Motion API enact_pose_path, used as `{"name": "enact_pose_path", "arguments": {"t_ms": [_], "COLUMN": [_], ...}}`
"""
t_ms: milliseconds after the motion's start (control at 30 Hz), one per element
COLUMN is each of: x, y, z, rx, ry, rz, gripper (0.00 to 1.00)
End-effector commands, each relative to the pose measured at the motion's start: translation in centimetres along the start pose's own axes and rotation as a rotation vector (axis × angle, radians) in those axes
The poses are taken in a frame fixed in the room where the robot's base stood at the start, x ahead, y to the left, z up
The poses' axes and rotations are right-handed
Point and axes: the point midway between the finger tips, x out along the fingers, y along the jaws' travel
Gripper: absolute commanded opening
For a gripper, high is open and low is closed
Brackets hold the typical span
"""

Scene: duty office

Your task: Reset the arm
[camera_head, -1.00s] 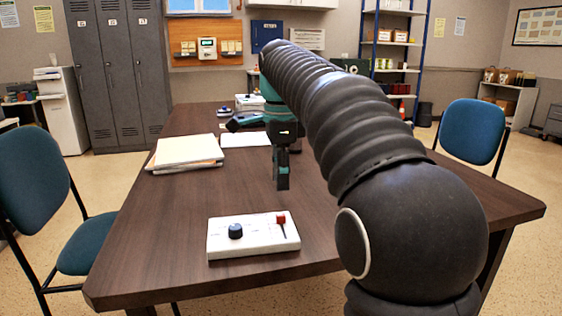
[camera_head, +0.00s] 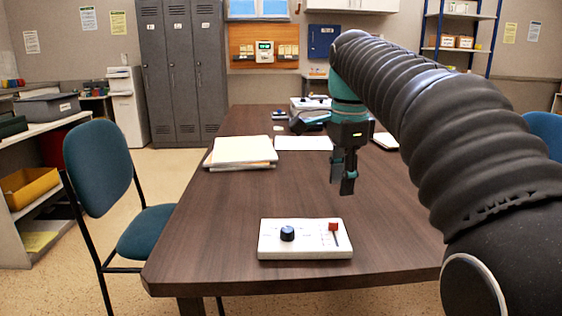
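My arm reaches in from the right side of the head view, bent over a dark wooden table (camera_head: 225,225). My gripper (camera_head: 345,190) points down and hangs above the table, behind and slightly right of a white control box. Its two dark fingers look close together with little gap, and I cannot make out anything between them. The white control box (camera_head: 305,247) lies near the table's front edge, with a black knob (camera_head: 287,233) on its left and a red-topped lever (camera_head: 334,232) on its right.
A paper stack (camera_head: 241,151) and a white sheet (camera_head: 303,143) lie on the table. Devices (camera_head: 310,108) stand at its far end. A blue chair (camera_head: 103,170) is left of the table, another (camera_head: 543,130) right. Shelves (camera_head: 40,190) line the left, lockers (camera_head: 182,70) the back.

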Motion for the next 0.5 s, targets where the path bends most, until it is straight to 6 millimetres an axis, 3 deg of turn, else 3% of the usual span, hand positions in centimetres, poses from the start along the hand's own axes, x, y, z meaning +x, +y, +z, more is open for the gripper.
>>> {"name": "enact_pose_path", "arguments": {"t_ms": [33,267,500], "x": [0.3,3.5,8.5], "y": [1.5,7.2,13.5], "z": [0.3,1.2,2.3], "rx": [-0.071,-0.441,-0.823], "ry": [0.005,0.052,0.144], "rz": [-0.022,-0.127,-0.217], "gripper": [0.38,0.38,0.38]}}
